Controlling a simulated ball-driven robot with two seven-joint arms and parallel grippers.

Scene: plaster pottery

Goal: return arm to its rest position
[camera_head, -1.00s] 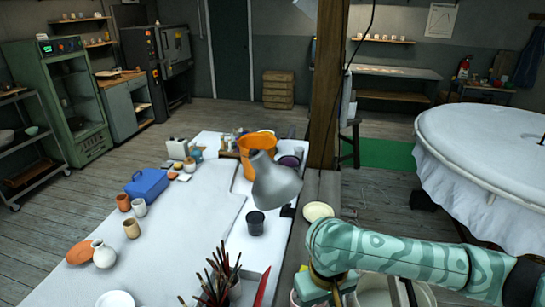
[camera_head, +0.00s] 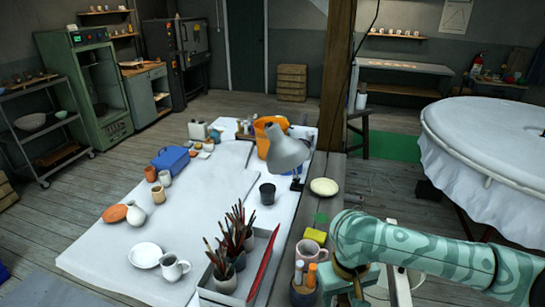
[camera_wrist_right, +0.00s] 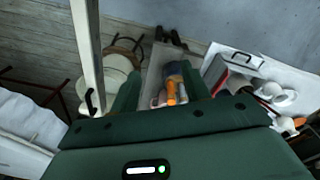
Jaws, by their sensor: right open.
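My right arm comes in from the right edge of the head view, patterned in teal. It bends down to my right gripper (camera_head: 348,286) near the bottom edge. In the right wrist view its two dark green fingers (camera_wrist_right: 163,90) stand apart with nothing held. Between them, beyond the tips, shows a cup with orange-handled tools (camera_wrist_right: 171,92). In the head view this cup (camera_head: 303,291) stands just left of the gripper on a wooden bench (camera_head: 290,240). My left gripper is not in view.
A pink mug (camera_head: 312,251), a yellow sponge (camera_head: 315,236) and a cream plate (camera_head: 323,187) are on the bench. A tray of brush pots (camera_head: 207,294) is to the left on the white table (camera_head: 90,262). A large white-covered round table (camera_head: 500,135) is at right.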

